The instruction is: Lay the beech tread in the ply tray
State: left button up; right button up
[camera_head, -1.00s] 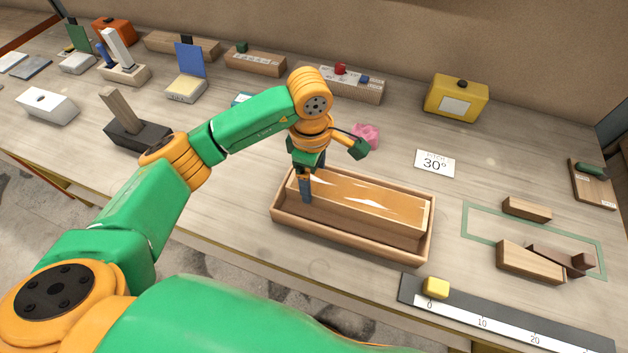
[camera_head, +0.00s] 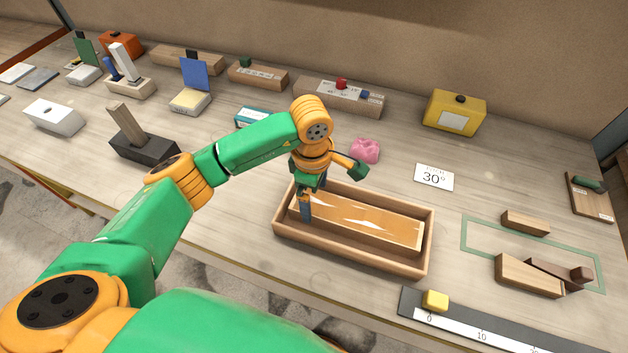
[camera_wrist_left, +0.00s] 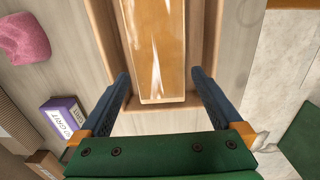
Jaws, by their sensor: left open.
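The beech tread (camera_head: 365,219), an orange-brown board with pale glossy streaks, lies lengthwise inside the ply tray (camera_head: 345,257), below its rim. It looks flat, though its underside is hidden. My left gripper (camera_head: 306,212) is over the left end of the tray, pointing down. In the left wrist view my open left gripper (camera_wrist_left: 160,74) has one blue finger on each side of the tread (camera_wrist_left: 158,45), with a gap on both sides. The tray wall (camera_wrist_left: 102,30) shows beyond it. My right gripper is not in view.
A dark ruler strip with a yellow block (camera_head: 435,300) is at front right. Wooden blocks (camera_head: 528,275) lie around a green outline. Bare table separates these from the tray.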

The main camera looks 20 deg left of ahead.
pick_arm(q)
notch_tip(320, 180, up, 11)
jog(key=b, duration=0.1)
jog(key=shift+s+f, duration=0.15)
jog(key=shift+f, duration=0.05)
jog(key=shift+a+f, duration=0.1)
